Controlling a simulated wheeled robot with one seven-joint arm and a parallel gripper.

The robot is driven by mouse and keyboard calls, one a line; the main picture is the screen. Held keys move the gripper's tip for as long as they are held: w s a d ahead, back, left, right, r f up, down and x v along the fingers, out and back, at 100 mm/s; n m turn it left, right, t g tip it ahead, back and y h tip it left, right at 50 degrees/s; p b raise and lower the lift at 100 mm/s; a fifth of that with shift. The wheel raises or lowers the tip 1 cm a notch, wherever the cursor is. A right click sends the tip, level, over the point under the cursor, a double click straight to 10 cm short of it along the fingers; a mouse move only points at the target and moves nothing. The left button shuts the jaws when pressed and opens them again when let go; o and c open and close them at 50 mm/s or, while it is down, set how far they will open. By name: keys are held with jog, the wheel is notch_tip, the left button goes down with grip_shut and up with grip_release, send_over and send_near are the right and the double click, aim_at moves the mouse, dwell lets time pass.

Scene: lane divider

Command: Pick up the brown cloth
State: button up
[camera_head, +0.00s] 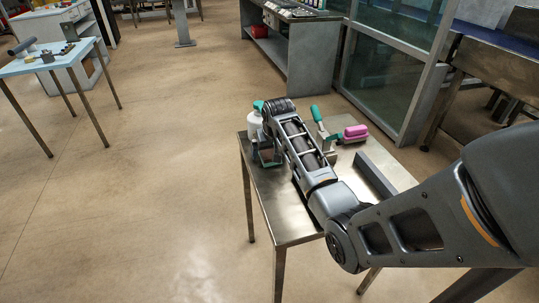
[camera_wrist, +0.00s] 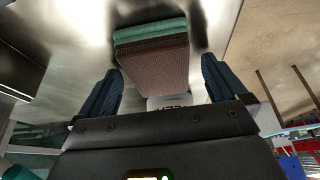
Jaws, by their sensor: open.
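The brown cloth (camera_wrist: 155,62) is in the wrist view, a folded, ribbed block lying against a green cloth (camera_wrist: 150,31) on the shiny metal table (camera_wrist: 75,25). My gripper (camera_wrist: 161,67) is open, with one dark finger to the left of the brown cloth and one to the right. Gaps show between the fingers and the cloth, so nothing is held.
A white bottle (camera_head: 254,122) with a teal top stands at the table's left edge, close to my gripper. A teal-handled tool (camera_head: 317,115), a pink item (camera_head: 356,132) and a grey divider bar (camera_head: 374,174) are to the right of my arm. The table's front is bare.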

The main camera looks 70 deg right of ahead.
dwell(0.3)
jog(key=c, duration=1.1)
